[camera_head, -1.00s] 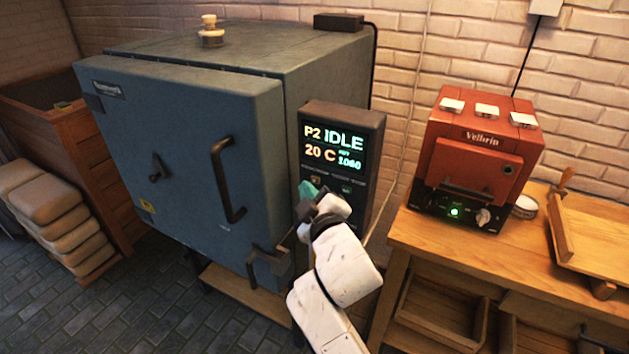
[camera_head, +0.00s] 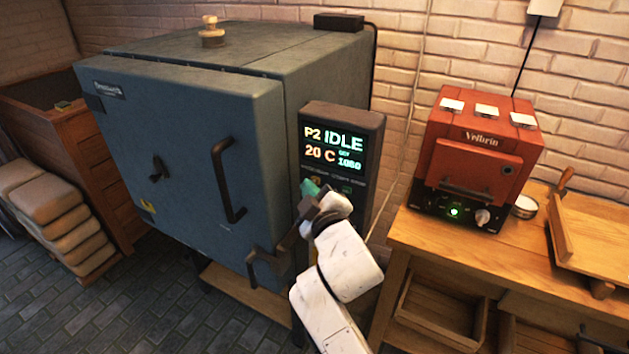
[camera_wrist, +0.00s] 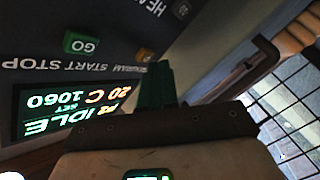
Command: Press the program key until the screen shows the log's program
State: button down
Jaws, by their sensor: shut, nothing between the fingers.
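The control panel (camera_head: 340,125) on the blue kiln's side has a lit screen (camera_head: 333,147) reading P2, IDLE, 20 C and SET 1060. The screen also shows upside down in the wrist view (camera_wrist: 70,108). The amber program key (camera_wrist: 144,55) sits by the PROGRAM label, and a green GO key (camera_wrist: 82,44) is beside it. My gripper (camera_head: 311,189) is shut and empty, its teal fingertips just below the program key in the head view. In the wrist view the fingertips (camera_wrist: 155,78) are close to that key; I cannot tell whether they touch it. No log is recognisable.
The kiln door (camera_head: 185,150) is at the left, with a protruding handle (camera_head: 228,180) near my gripper. A small red oven (camera_head: 476,160) stands on a wooden bench (camera_head: 440,235) at the right. Stacked sacks (camera_head: 55,215) lie at the far left.

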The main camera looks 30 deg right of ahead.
jog(key=shift+w+d, duration=0.2)
jog(key=shift+d, duration=0.1)
dwell(0.4)
dwell(0.4)
jog(key=shift+s+a, duration=0.5)
jog(key=shift+a, duration=0.15)
jog(key=shift+w+d, duration=0.1)
jog(key=shift+w+d, duration=0.2)
jog(key=shift+d, duration=0.05)
jog(key=shift+w+d+p, duration=0.2)
jog(key=shift+d+p, duration=0.1)
dwell(0.9)
dwell(0.4)
jog(key=shift+s+a, duration=0.5)
jog(key=shift+a, duration=0.15)
